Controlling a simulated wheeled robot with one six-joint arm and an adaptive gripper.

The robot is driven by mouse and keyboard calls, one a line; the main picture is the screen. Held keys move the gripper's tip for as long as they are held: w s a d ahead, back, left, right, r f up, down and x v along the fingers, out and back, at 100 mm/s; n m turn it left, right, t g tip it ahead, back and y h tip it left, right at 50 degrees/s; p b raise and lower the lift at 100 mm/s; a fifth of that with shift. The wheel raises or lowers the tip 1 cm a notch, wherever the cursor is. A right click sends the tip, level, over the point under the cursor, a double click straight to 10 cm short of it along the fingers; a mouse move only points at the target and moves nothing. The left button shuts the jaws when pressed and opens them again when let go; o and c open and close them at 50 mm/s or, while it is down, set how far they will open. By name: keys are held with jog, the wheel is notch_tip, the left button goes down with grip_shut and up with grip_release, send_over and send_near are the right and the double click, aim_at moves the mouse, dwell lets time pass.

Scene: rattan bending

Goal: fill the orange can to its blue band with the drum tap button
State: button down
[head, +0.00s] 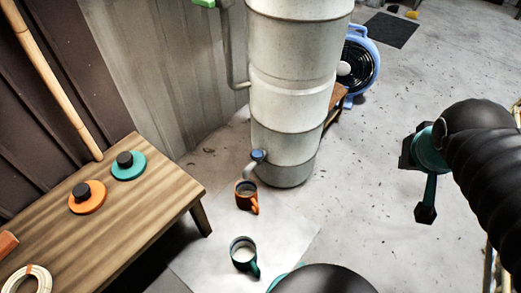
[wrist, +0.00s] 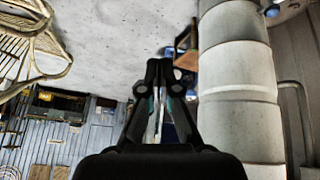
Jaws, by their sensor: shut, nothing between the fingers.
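The orange can (head: 246,197) stands on the floor sheet under the tap of the tall pale drum (head: 290,100). Its handle faces right. Its blue band and its fill level are too small to tell. The tap has a blue button (head: 258,154) on top, low on the drum's left front. My gripper (head: 425,212) is at the right of the head view, well apart from the drum and can, pointing down. In the wrist view my gripper (wrist: 158,70) is shut and empty, with the drum (wrist: 235,80) to its right.
A teal can (head: 243,256) with pale contents stands nearer than the orange one. A wooden bench (head: 120,225) at left bears an orange lid (head: 88,198) and a teal lid (head: 129,168). A blue fan (head: 360,68) stands behind the drum. Floor between drum and gripper is clear.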

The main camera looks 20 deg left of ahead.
jog(key=w+a+f+n+t+y+p, duration=0.1)
jog(key=w+a+f+n, duration=0.25)
jog(key=w, duration=0.75)
jog(key=w+a+f+n+t, duration=0.1)
jog(key=w+a+f+n, duration=0.3)
jog(key=w, duration=0.6)
jog(key=a+f+n+g+y+p, duration=0.1)
jog(key=a+f+n+g+y, duration=0.3)
jog(key=a+f, duration=1.4)
jog(key=a+n+y, duration=0.1)
jog(key=a+y, duration=0.3)
jog(key=shift+s+f+g, duration=0.15)
jog(key=shift+s+g, duration=0.05)
jog(key=shift+g, duration=0.2)
jog(key=shift+a, duration=0.1)
